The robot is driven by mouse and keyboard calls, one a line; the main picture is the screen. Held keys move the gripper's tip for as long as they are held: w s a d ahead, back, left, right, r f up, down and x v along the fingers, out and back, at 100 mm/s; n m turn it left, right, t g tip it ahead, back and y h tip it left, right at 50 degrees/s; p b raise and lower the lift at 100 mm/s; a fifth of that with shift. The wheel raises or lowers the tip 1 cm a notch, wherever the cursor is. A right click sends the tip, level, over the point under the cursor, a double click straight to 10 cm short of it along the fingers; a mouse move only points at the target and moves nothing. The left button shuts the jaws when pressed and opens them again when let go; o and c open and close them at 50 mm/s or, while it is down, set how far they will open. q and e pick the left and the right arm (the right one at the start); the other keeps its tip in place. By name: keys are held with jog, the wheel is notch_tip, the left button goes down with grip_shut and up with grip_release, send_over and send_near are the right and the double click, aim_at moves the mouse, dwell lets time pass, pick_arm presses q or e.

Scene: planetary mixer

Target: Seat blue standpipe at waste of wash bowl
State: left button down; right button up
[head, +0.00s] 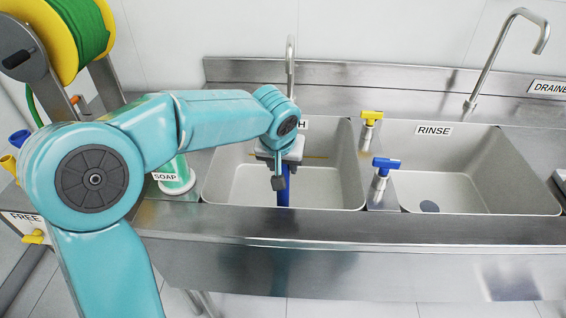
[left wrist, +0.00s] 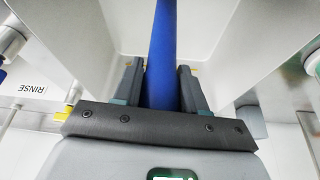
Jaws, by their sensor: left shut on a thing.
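The blue standpipe (head: 284,190) stands roughly upright inside the wash bowl (head: 240,185). My left gripper (head: 283,165) reaches over the bowl from the left and is shut on the standpipe's upper part. In the left wrist view the standpipe (left wrist: 163,45) runs between the two fingers of the gripper (left wrist: 160,80) and away from the camera. The bowl's waste does not show. I cannot tell whether the standpipe's lower end touches the floor or sits in the waste. My right gripper does not show.
The rinse bowl (head: 470,180), with a dark waste (head: 429,207), lies to the right. A yellow-handled tap (head: 370,118) and a blue-handled tap (head: 382,168) stand on the divider. A soap container (head: 175,176) is left of the wash bowl. A spout (head: 291,65) rises behind it.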

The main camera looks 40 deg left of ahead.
pick_arm(q)
jog(key=shift+f+b, duration=1.2)
jog(key=shift+f, duration=0.15)
jog(key=shift+r, duration=0.1)
jog(key=c, duration=0.5)
grip_release()
jog(key=shift+c, duration=0.2)
jog(key=shift+r, duration=0.1)
jog(key=p+v, duration=0.2)
jog(key=v, duration=1.4)
jog(key=shift+s+d, duration=0.1)
